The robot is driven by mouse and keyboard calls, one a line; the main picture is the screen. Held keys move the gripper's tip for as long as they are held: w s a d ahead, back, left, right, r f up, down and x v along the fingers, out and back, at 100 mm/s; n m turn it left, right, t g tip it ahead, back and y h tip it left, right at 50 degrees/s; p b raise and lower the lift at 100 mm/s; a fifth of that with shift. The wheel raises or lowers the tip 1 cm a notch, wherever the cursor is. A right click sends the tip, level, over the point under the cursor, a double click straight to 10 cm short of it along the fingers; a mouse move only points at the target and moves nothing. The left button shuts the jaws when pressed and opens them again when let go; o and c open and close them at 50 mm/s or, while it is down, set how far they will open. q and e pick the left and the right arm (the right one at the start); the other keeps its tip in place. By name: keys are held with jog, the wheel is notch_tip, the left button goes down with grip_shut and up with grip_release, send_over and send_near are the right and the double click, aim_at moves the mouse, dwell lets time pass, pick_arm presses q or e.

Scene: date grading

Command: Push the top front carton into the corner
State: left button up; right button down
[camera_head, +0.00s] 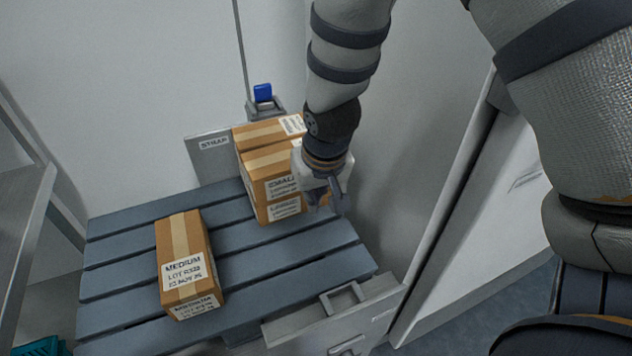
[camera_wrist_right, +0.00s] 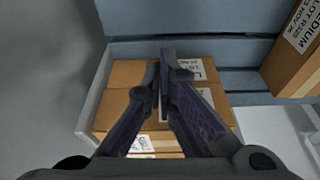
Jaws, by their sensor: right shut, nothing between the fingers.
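The front brown carton (camera_head: 262,163) sits at the back right of the slatted pallet, with labels one above the other on its near side; whether these belong to two stacked cartons is unclear. Another brown carton (camera_head: 258,133) stands directly behind it. My right gripper (camera_head: 325,207) is shut and empty at the right near end of the front carton, partly covering it. In the right wrist view the shut fingers (camera_wrist_right: 166,58) overlap the cartons (camera_wrist_right: 122,75); contact cannot be told. My left gripper is not in view.
A carton marked MEDIUM (camera_head: 180,238) lies alone at the pallet's (camera_head: 120,222) front left. A grey plate with a label (camera_head: 213,143) and a blue-topped fixture (camera_head: 263,93) stand behind the cartons. A grey wall is close on the right. Slats between the cartons are clear.

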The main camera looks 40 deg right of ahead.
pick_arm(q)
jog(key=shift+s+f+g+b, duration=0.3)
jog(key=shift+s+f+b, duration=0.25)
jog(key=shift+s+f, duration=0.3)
pick_arm(e)
jog(key=w+d+f, duration=0.1)
jog(key=w+f, duration=0.3)
jog(key=w, duration=0.1)
jog(key=shift+d, duration=0.25)
